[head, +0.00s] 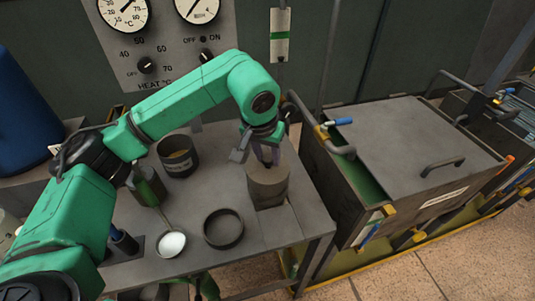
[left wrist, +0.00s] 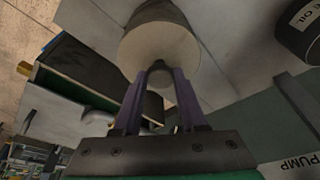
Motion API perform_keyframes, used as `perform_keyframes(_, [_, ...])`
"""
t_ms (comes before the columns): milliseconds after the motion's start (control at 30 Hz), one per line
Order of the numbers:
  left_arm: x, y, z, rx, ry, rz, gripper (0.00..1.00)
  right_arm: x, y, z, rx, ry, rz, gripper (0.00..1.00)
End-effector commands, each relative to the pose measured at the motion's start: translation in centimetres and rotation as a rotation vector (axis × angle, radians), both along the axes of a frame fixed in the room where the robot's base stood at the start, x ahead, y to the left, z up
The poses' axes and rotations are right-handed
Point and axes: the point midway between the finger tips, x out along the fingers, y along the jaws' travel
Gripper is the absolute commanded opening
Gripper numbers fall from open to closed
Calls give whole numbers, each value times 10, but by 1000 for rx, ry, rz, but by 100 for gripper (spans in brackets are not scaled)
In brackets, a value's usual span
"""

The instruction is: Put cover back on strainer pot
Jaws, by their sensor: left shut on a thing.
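The strainer pot (head: 269,192) is a grey-brown cylinder standing near the right side of the grey bench. Its round cover (head: 262,174) appears at its top. In the left wrist view the cover (left wrist: 165,52) shows as a pale disc, with the darker curved side (left wrist: 155,11) beyond it. My left gripper (head: 266,160) points down from above the pot. Its purple fingers (left wrist: 160,72) are shut at the middle of the cover, apparently on its knob, which they mostly hide. I cannot tell whether the cover is fully seated. My right gripper is not in view.
A dark open round dish (head: 223,229), a ladle with white contents (head: 171,243) and a dark tin (head: 178,156) stand left of the pot. A gauge panel (head: 165,45) rises behind.

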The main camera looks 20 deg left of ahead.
Motion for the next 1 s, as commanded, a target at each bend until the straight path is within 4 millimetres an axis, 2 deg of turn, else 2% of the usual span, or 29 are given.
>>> perform_keyframes(967, [0, 0, -25, -1, -2, 0, 0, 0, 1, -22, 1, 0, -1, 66])
perform_keyframes(1000, [0, 0, -25, -1, -2, 0, 45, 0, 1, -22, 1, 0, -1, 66])
